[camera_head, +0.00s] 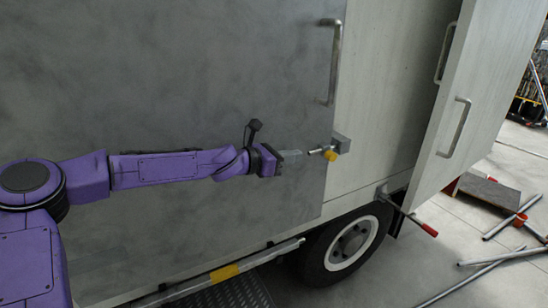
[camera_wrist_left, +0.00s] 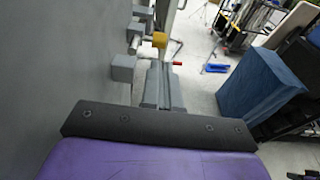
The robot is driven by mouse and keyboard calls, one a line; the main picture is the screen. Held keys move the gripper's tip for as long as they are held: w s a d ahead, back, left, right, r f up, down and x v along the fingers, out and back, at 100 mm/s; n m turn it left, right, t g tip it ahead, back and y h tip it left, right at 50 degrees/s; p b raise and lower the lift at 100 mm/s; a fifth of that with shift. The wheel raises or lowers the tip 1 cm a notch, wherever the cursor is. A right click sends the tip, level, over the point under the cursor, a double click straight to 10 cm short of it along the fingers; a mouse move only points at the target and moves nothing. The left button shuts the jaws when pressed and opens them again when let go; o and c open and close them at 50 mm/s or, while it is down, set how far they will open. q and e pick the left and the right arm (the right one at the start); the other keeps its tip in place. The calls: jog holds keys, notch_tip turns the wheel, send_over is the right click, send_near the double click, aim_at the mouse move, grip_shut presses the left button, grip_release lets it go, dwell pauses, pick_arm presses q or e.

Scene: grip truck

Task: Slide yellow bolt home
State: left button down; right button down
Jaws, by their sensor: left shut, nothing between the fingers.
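The bolt is a short metal rod (camera_head: 317,151) with a yellow knob (camera_head: 330,155), at the right edge of the grey door (camera_head: 220,70). The knob sits close to a grey block (camera_head: 341,143) on the pale panel beside the door. My left gripper (camera_head: 300,156) is shut and empty, just left of the rod in the head view. In the left wrist view my shut fingers (camera_wrist_left: 163,77) point toward the yellow knob (camera_wrist_left: 159,40), with a small gap visible. Grey blocks (camera_wrist_left: 123,67) line the door to their left. How far the rod enters its block cannot be told.
A door handle (camera_head: 333,62) stands above the bolt. An open pale door (camera_head: 465,100) with a red-tipped lever (camera_head: 430,230) juts out at right. A wheel (camera_head: 350,245) and a rail (camera_head: 225,273) lie below. Pipes lie on the floor at right.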

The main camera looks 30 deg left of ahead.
pick_arm(q)
jog(key=v, duration=0.4)
jog(key=shift+s+a+f+p, duration=0.1)
jog(key=shift+p, duration=0.3)
jog(key=s+d+f+m+g+y+b, duration=0.1)
jog(key=s+f+m+g+y, duration=0.2)
jog(key=f, duration=0.9)
jog(key=s+d+f+m+g+y+b, duration=0.15)
jog(key=s+f, duration=0.35)
jog(key=f, duration=0.7)
jog(key=s+d+f+m+g+y+b, duration=0.1)
jog(key=s+f+m+g+y, duration=0.3)
jog(key=f, duration=0.8)
jog(key=s+a+f+m+y+b, duration=0.1)
jog(key=s+f+m, duration=0.3)
jog(key=s, duration=0.5)
jog(key=s+a+f+m+g+y+b, duration=0.1)
jog(key=s+a+f+m, duration=0.1)
jog(key=s+f+m, duration=0.3)
jog(key=s+a+f+m+y+b, duration=0.2)
jog(key=s+f+m, duration=0.3)
jog(key=s, duration=0.8)
jog(key=shift+s+a+f, duration=0.3)
jog(key=shift+a+f, duration=0.05)
jog(key=shift+f, duration=0.25)
